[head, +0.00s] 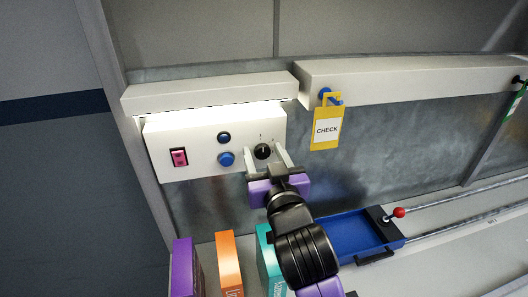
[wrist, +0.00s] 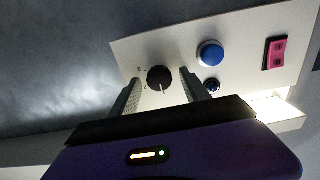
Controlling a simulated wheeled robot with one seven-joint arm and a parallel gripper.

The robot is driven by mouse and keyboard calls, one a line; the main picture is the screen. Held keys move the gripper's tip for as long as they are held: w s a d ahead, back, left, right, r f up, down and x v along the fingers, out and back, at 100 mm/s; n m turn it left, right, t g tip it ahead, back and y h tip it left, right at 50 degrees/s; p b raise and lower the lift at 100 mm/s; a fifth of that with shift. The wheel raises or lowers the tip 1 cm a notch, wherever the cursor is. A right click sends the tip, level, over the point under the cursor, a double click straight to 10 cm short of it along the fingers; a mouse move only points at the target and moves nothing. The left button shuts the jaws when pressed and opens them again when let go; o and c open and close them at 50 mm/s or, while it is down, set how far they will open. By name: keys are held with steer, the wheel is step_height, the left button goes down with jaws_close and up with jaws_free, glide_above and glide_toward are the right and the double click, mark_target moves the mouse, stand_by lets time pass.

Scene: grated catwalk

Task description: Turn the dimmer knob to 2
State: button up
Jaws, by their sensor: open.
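The black dimmer knob (head: 262,151) is on the right part of a white control panel (head: 190,135). A white pointer line shows on the knob, and small marks surround it, too small to read. The knob also shows in the wrist view (wrist: 160,78), between the two fingers. My gripper (head: 264,153) is open at the panel, with one finger on each side of the knob. In the wrist view, gaps show between the fingers (wrist: 160,92) and the knob. I cannot tell how near the fingertips are to the panel face.
A yellow CHECK tag (head: 326,128) hangs to the right. Below are upright books (head: 229,265) and a blue tray (head: 345,237) beside a red-knobbed lever (head: 398,212).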

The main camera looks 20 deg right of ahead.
jaws_close()
stand_by(0.3)
steer(key=shift+m+b, duration=0.3)
steer(key=shift+f+m+b, duration=0.1)
steer(key=shift+m+b, duration=0.5)
steer(key=shift+m, duration=0.3)
steer(key=m+b, duration=0.2)
steer(key=m, duration=0.1)
steer(key=shift+m, duration=0.4)
steer(key=m+b, duration=0.3)
steer(key=m, duration=0.2)
steer(key=shift+d+m, duration=0.1)
steer(key=shift+m, duration=0.3)
